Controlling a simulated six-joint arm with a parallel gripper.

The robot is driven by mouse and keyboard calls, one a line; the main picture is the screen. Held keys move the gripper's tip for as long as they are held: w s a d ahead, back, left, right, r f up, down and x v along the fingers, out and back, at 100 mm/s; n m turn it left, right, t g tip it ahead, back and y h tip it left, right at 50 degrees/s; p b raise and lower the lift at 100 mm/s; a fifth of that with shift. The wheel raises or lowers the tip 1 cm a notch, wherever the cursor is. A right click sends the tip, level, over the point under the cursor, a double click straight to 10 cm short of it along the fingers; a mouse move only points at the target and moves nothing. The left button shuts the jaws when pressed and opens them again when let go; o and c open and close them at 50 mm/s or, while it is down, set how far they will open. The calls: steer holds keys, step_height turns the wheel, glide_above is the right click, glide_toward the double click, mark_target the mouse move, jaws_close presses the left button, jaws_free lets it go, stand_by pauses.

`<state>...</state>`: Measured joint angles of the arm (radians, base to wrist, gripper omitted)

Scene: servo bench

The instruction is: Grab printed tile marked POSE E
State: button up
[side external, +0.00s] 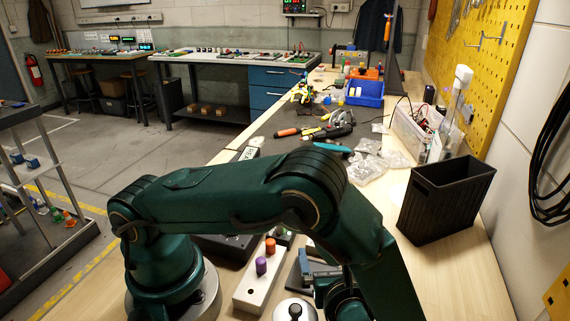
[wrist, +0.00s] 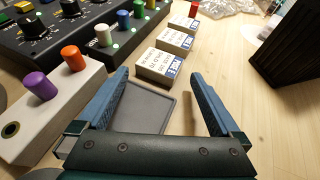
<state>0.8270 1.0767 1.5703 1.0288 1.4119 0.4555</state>
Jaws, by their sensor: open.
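In the wrist view, three small white tiles with blue edge bands stand in a row leading away from my gripper (wrist: 160,75). They are the nearest tile (wrist: 156,67), the middle tile (wrist: 173,42) and the far tile (wrist: 184,25). Their print is too small and tilted to tell which reads POSE E. My gripper is open and empty, its blue fingers spread wide, with the nearest tile just beyond the fingertips. A shallow dark grey tray (wrist: 163,97) lies between the fingers. In the side external view my arm hides most of the gripper and the tiles.
A white block with a purple knob (wrist: 40,85) and an orange knob (wrist: 73,57) stands left of my gripper. A black control box (wrist: 60,22) with knobs lies behind it. A black bin (side external: 446,198) stands at the right. Bare wood lies right of the tiles.

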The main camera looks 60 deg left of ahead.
steer(key=shift+x, duration=1.65)
steer(key=shift+s, duration=0.1)
steer(key=c, duration=1.2)
steer(key=shift+o, duration=0.2)
